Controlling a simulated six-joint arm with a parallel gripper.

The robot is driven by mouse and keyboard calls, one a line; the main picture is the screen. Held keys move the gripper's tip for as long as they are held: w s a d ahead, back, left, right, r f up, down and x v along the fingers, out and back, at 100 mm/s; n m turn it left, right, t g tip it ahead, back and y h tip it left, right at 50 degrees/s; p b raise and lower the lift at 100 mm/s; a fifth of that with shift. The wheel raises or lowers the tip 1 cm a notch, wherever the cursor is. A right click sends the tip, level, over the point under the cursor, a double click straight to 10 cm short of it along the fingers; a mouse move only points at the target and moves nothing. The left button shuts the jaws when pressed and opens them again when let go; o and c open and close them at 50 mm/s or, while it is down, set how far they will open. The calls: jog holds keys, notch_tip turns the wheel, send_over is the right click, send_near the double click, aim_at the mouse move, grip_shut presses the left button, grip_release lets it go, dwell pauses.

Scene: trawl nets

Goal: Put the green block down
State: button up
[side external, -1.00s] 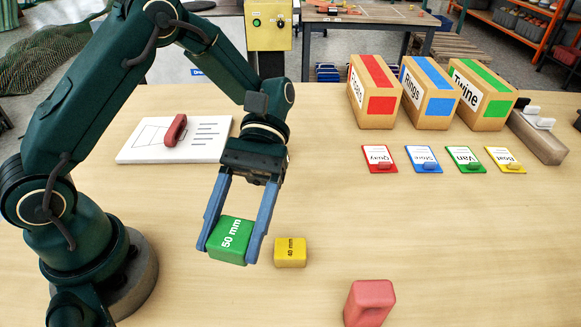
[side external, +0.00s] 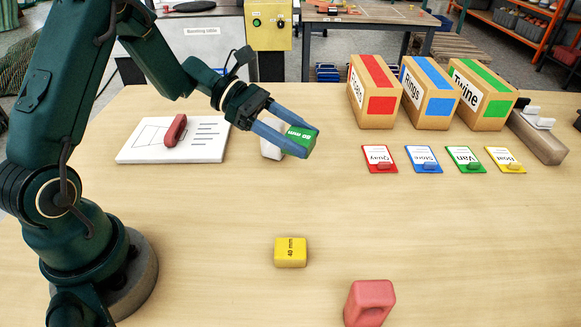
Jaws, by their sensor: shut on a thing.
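The green block (side external: 299,140), marked with white "mm" lettering, is between the blue-grey fingers of my gripper (side external: 303,144). My gripper is shut on it and points to the right, with the block tilted. It is over the back middle of the table, left of the cardboard boxes. The fingers cover part of the block, and I cannot tell its exact height above the table.
A white object (side external: 270,149) shows partly behind the fingers. A yellow 40 mm block (side external: 290,252) and a red block (side external: 369,303) stand in front. Boxes marked Floats (side external: 374,91), Rings (side external: 428,92) and Twine (side external: 480,94) stand back right. The table's middle is clear.

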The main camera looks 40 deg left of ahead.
send_over(333, 210)
notch_tip(333, 210, down, 5)
jog(key=shift+f, duration=2.1)
jog(key=shift+f, duration=0.3)
jog(key=shift+f, duration=0.3)
jog(key=o, duration=1.4)
